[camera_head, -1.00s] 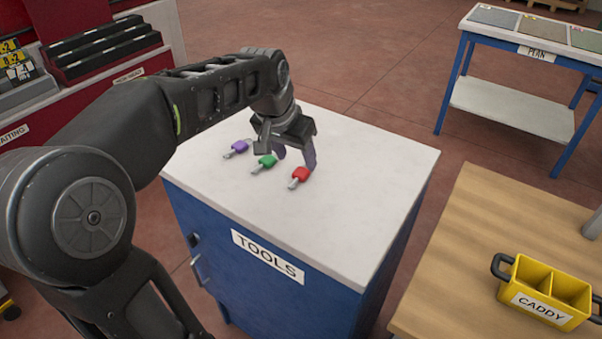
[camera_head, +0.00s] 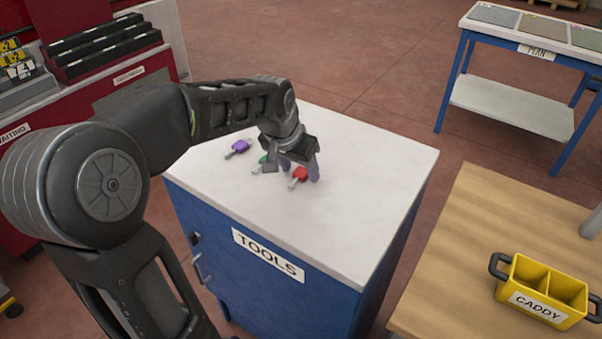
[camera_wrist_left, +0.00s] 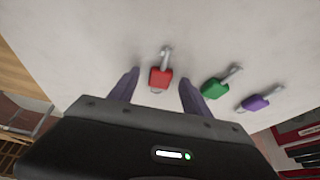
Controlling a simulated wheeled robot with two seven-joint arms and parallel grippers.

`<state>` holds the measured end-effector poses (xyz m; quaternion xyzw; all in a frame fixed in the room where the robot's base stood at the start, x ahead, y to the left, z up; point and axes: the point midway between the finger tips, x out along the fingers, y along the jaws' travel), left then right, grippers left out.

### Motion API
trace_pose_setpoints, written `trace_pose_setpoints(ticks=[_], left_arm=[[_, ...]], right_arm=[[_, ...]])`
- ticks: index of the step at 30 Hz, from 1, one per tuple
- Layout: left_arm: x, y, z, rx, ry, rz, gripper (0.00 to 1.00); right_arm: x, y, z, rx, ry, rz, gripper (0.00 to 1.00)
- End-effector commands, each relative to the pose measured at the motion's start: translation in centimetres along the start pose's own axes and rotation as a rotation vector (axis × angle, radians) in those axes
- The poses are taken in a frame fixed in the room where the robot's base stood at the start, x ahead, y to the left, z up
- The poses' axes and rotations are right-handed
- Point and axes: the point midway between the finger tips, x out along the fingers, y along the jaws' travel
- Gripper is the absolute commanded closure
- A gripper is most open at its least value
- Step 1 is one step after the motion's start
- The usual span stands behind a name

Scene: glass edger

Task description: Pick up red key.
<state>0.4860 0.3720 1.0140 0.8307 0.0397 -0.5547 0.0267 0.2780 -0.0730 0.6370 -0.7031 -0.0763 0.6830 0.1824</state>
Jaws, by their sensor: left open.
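The red key (camera_head: 299,174) lies on the white top of the tools cabinet (camera_head: 345,215). My left gripper (camera_head: 300,172) is low over the cabinet top, open. In the left wrist view the red key (camera_wrist_left: 160,77) lies between the two purple fingers of the left gripper (camera_wrist_left: 158,88), with space on both sides. The green key (camera_head: 264,161) is just left of the red one and partly hidden by the gripper. It also shows in the left wrist view (camera_wrist_left: 215,86), outside the fingers. My right gripper is not in view.
A purple key (camera_head: 238,148) lies farther left on the cabinet; it also shows in the left wrist view (camera_wrist_left: 258,102). A wooden table (camera_head: 470,250) with a yellow caddy (camera_head: 545,288) stands at right. The cabinet top's front and right are clear.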

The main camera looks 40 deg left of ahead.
Motion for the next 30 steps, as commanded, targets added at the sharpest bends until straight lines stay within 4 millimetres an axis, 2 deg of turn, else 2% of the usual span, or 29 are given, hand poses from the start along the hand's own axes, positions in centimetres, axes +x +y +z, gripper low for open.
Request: trace_pose_setpoints(ticks=[8,27,30], left_arm=[[-0.02,0.0,0.0,0.0,0.0,0.0,0.45],[-0.02,-0.01,0.01,0.0,0.0,0.0,0.98],[-0.02,-0.01,0.01,0.0,0.0,0.0,1.0]], right_arm=[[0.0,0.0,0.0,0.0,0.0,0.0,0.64],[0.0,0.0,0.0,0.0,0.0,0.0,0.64],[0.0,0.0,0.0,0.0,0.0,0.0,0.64]])
